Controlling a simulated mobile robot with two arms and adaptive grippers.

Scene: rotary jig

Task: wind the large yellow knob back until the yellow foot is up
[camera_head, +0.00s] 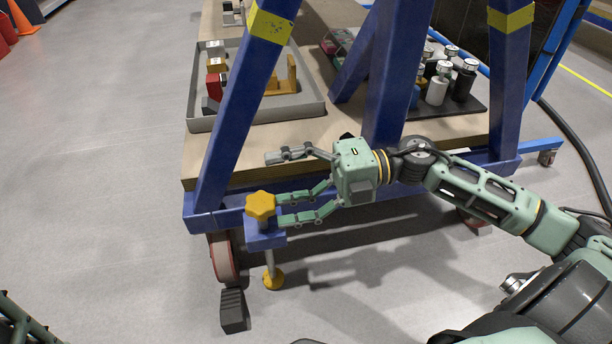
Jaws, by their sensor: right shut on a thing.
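The large yellow knob (260,205) sits on top of a blue bracket (264,238) at the near left corner of the blue frame. A thin rod runs down from the bracket to the yellow foot (272,280), which is at or very near the floor; I cannot tell if there is a gap. My right gripper (277,209) comes in from the right and is shut on the knob. Two of its green fingers reach the knob's right side, and a grey finger points left above them. My left gripper is out of view.
A red-rimmed caster wheel (223,258) and a dark wedge block (233,311) stand on the floor left of the foot. Blue frame legs (240,125) rise close to the gripper. A grey tray (312,109) lies on the bench behind. The floor at left is clear.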

